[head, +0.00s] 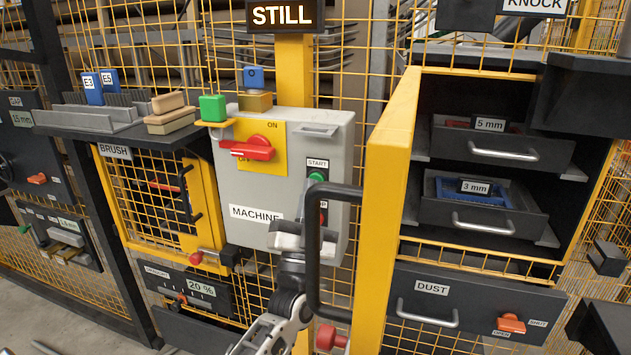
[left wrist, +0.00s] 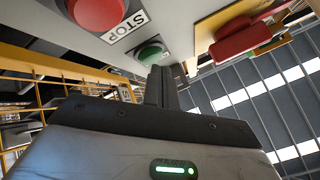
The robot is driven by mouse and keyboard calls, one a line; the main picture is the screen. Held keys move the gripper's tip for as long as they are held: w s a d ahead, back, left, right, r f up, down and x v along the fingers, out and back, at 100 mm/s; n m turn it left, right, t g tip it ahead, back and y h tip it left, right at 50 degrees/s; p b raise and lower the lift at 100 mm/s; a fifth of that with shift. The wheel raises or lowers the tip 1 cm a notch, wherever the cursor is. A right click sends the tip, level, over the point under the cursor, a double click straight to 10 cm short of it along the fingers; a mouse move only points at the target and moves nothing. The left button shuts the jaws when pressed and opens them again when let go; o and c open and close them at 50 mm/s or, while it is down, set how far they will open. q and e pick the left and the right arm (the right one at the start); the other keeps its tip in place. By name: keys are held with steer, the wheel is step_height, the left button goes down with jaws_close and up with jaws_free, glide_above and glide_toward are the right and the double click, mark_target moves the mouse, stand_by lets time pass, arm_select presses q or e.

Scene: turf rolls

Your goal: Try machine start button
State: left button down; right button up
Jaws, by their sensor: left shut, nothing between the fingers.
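The grey machine box (head: 275,190) carries a green start button (head: 317,178) under a START label, with a red stop button (head: 323,217) below it, partly hidden. My left gripper (head: 309,194) is shut and empty, upright in front of the box beside these buttons. In the left wrist view the shut fingertips (left wrist: 164,72) are close to the green start button (left wrist: 150,54); I cannot tell whether they touch. The red stop button (left wrist: 97,12) also shows there. The red rotary handle (head: 250,149) lies roughly horizontal beside the ON/OFF plate's OFF mark. My right gripper is not in view.
A lit STILL sign (head: 282,15) hangs above. A yellow door frame (head: 390,200) with a black bar handle (head: 313,255) stands just right of my gripper. Drawers (head: 500,145) lie further right. A brush cage (head: 160,200) is at left.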

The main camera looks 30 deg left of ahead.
arm_select(q)
steer(key=shift+w+a, duration=0.1)
steer(key=shift+w, duration=0.3)
stand_by(0.4)
steer(key=shift+s, duration=0.1)
steer(key=shift+s+d+p, duration=0.2)
steer(key=shift+s+p, duration=0.25)
steer(key=shift+s, duration=0.3)
